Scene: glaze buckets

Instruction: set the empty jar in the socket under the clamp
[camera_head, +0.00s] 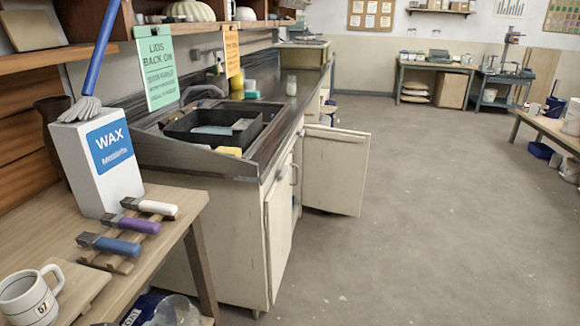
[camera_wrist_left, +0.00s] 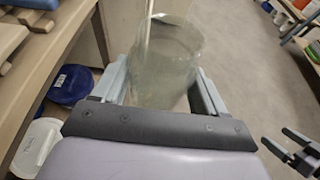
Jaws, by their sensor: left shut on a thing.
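A clear glass jar (camera_wrist_left: 165,65) stands between the fingers of my left gripper (camera_wrist_left: 160,95) in the left wrist view. The gripper is shut on it. The jar looks see-through, with no contents that I can make out. A clear rounded shape (camera_head: 178,312), likely the same jar, shows at the bottom edge of the head view. My right gripper (camera_wrist_left: 288,148) shows at the right edge of the left wrist view, its two fingers apart and nothing between them. A tall stand (camera_head: 508,50) is on a far bench; I cannot tell whether it is the clamp, and no socket is discernible.
A wooden bench (camera_head: 185,212) with a wax box (camera_head: 98,160), handled tools and a mug (camera_head: 30,298) is at left. An open cabinet door (camera_head: 335,170) juts out. The floor (camera_head: 430,220) is clear.

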